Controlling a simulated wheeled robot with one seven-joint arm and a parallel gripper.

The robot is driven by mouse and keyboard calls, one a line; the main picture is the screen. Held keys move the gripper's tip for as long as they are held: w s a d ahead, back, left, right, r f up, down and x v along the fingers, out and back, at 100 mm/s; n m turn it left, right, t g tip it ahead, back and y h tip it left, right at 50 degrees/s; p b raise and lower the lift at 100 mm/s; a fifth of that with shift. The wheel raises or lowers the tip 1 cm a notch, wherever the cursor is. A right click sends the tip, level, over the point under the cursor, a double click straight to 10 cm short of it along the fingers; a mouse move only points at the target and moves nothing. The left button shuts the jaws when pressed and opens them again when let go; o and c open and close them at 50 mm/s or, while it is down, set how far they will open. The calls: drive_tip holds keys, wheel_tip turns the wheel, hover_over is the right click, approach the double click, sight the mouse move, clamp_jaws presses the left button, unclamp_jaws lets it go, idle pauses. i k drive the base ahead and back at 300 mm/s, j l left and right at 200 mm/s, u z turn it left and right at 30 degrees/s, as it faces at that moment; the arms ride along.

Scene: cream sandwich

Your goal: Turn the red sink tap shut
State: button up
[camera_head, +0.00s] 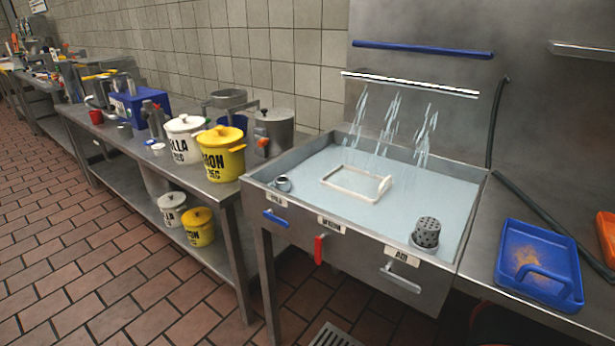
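The red sink tap (319,249) is a small lever on the front face of the metal sink (345,246). It hangs roughly upright, pointing down, below the middle label. A blue lever (276,218) to its left and a grey lever (401,279) to its right lie closer to level. Streams of water (390,120) fall from a pale bar (411,84) on the back wall into the sink, which is full of bluish water. My gripper is not in view.
A white frame (357,182) and a perforated dark cup (427,233) are in the sink. A blue tray (538,264) lies on the right counter. Yellow (221,152) and white pots (186,138) stand on the left counter. The tiled floor (130,270) at lower left is clear.

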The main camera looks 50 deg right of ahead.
sight(318, 240)
drive_tip(key=z, duration=2)
